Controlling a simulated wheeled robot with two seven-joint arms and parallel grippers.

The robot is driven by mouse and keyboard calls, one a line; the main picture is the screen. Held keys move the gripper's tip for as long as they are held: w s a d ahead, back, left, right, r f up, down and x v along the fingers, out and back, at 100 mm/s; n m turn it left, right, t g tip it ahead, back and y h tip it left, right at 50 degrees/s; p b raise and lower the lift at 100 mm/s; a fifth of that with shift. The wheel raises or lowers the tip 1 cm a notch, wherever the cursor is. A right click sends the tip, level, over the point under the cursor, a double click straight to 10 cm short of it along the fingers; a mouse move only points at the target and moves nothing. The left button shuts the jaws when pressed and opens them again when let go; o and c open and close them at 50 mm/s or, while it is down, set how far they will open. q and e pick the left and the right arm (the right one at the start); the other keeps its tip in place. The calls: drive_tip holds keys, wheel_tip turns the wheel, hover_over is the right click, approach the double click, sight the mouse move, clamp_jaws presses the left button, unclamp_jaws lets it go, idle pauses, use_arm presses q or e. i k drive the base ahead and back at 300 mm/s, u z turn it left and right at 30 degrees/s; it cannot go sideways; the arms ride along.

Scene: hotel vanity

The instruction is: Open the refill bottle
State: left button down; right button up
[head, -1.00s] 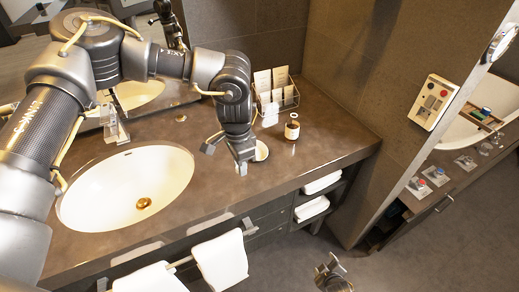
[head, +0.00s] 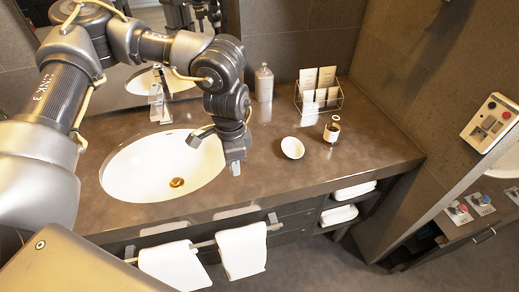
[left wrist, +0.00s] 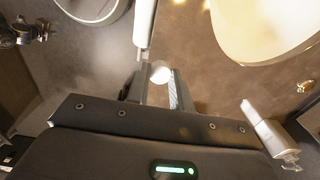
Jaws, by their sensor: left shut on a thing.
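My left gripper (head: 235,165) is above the counter, right of the sink. In the left wrist view its fingers (left wrist: 158,92) are shut on a small pale round thing (left wrist: 160,72), maybe a cap. A small amber bottle (head: 332,129) with a pale label stands upright on the counter, right of the gripper and apart from it. A taller pale bottle (head: 264,83) stands at the back. Which one is the refill bottle is not clear. A dark mechanism (left wrist: 22,33), probably my right gripper, shows at the left wrist view's edge; its jaws are unclear.
A white dish (head: 292,148) lies between gripper and amber bottle. A wire rack (head: 320,99) with cards stands behind. The sink (head: 130,178) is left. Towels (head: 242,250) hang below the counter's front edge. The right front counter is clear.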

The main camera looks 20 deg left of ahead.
sight(332, 129)
drive_tip(key=z, duration=0.6)
drive_tip(key=i, duration=1.15)
drive_tip(key=z, duration=0.05)
